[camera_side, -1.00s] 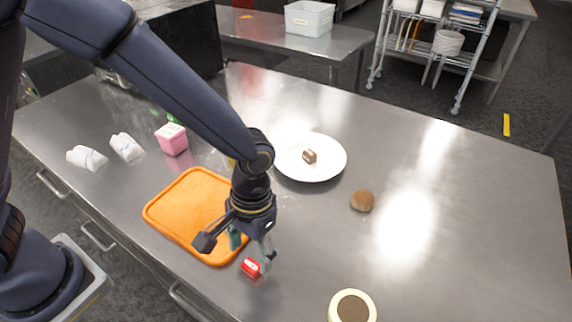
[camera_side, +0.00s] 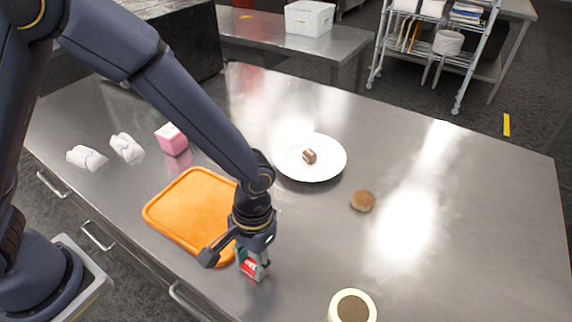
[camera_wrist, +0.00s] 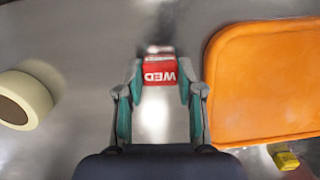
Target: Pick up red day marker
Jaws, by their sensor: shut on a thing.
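The red day marker (camera_wrist: 159,73) is a small red block with white "WED" lettering, seen upside down in the wrist view. It also shows in the side view (camera_side: 250,268) at the front of the steel counter, just off the orange board's near right corner. My gripper (camera_wrist: 160,82) has its two fingers on either side of the marker and is shut on it. In the side view my gripper (camera_side: 252,262) points down at the counter and its fingers partly hide the marker. I cannot tell whether the marker touches the counter.
An orange cutting board (camera_side: 185,210) lies close beside my gripper. A white plate (camera_side: 325,170) with a brown piece, a bun (camera_side: 362,201) and a tape roll (camera_side: 352,305) stand to the right. A pink cube (camera_side: 171,140) and white bundles are at left. A yellow block (camera_wrist: 286,160) shows in the wrist view.

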